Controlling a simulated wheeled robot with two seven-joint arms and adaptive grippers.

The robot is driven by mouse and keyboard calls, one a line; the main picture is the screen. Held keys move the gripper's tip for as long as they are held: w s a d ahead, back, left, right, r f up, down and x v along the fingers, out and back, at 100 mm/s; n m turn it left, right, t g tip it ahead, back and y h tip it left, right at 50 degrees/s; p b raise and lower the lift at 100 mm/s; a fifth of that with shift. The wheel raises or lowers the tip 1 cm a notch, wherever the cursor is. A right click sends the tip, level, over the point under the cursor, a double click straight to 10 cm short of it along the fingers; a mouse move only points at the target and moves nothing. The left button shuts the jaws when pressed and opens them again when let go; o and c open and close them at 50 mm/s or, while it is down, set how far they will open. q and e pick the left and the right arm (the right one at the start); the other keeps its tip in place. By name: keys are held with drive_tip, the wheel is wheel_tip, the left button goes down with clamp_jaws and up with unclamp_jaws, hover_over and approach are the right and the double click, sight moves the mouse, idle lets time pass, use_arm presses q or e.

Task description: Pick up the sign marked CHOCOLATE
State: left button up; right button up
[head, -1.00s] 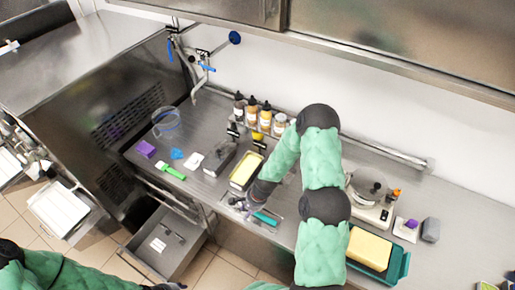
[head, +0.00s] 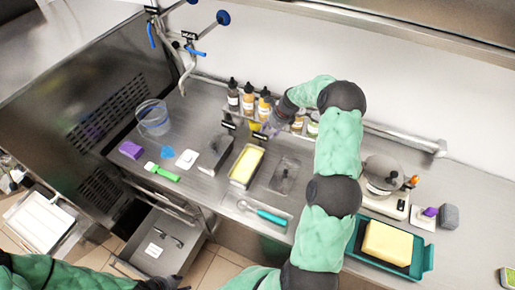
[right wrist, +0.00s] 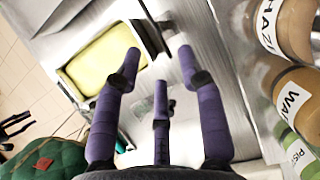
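Two small black signs stand behind the pans in the head view: one (head: 228,125) behind the dark pan (head: 215,154), one (head: 260,138) behind the yellow pan (head: 246,166). Their lettering is too small to read, so I cannot tell which says CHOCOLATE. My right gripper (head: 272,127) is just right of the second sign, in front of the bottles. In the right wrist view its purple fingers (right wrist: 160,85) are spread, with nothing seen between them. A black upright piece, perhaps a sign (right wrist: 147,38), is beyond the fingers beside the yellow pan. My left gripper (head: 168,283) is low at the bottom edge.
Several labelled bottles (head: 249,99) stand close behind the right gripper. A steel lidded pan (head: 285,177) and a turquoise-handled scoop (head: 262,211) lie nearer the counter front. A clear jug (head: 153,117) is at left, a teal tray (head: 424,258) at right. An open drawer (head: 157,247) juts out below.

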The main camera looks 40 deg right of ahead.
sight(262, 140)
drive_tip(key=x, duration=1.1)
drive_tip(key=shift+w+f, duration=0.15)
clamp_jaws()
